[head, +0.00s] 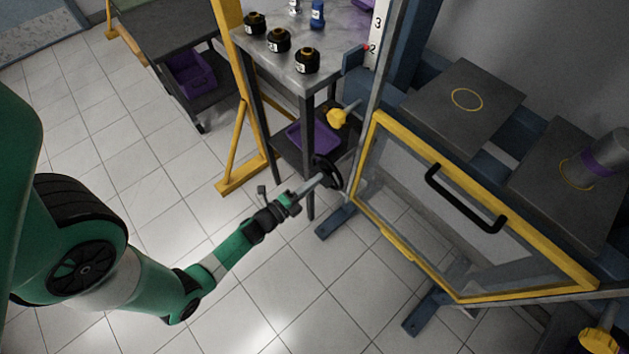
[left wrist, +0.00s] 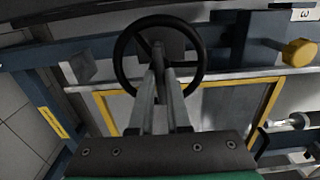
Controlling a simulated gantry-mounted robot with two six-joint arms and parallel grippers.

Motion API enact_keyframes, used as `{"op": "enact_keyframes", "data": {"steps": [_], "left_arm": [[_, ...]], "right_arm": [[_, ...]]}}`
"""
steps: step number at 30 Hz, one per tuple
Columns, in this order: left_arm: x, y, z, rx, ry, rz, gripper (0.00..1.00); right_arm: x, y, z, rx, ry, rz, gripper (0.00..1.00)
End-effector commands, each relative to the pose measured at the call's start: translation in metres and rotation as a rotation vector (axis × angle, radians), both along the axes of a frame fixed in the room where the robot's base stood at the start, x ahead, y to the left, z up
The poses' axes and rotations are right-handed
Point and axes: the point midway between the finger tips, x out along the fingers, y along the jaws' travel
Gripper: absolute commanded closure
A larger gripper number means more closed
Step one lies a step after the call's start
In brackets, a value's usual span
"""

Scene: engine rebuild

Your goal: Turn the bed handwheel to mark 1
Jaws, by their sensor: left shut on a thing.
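The bed handwheel (head: 326,172) is a black ring wheel on the left side of the blue press frame. It shows face-on in the left wrist view (left wrist: 121,62), with its ring around the fingertips. My left gripper (head: 324,178) reaches it from the lower left and is shut on it near the middle; its fingers converge there in the left wrist view (left wrist: 158,60). Which part lies between the fingertips is hard to tell. A white scale (head: 377,38) shows marks 3 and 2. A red pointer (head: 366,47) is beside mark 2. Mark 1 cannot be made out. My right gripper is out of view.
A yellow-framed clear guard (head: 440,215) with a black handle (head: 465,197) is right of the wheel. A yellow knob (head: 338,117) sticks out above it. A steel-topped table (head: 300,75) with black-capped containers stands behind.

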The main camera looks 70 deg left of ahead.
Motion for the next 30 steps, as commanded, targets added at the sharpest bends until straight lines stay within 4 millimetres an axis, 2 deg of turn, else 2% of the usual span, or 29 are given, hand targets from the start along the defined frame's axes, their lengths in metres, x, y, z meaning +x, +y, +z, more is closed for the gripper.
{"op": "enact_keyframes", "data": {"steps": [11, 30], "left_arm": [[0.000, 0.000, 0.001, -0.170, -0.070, 0.000, 1.00], [0.000, 0.000, 0.002, -0.721, -0.296, 0.000, 1.00]], "right_arm": [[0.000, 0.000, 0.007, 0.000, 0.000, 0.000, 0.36], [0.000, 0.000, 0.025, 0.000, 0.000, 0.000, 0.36]]}}
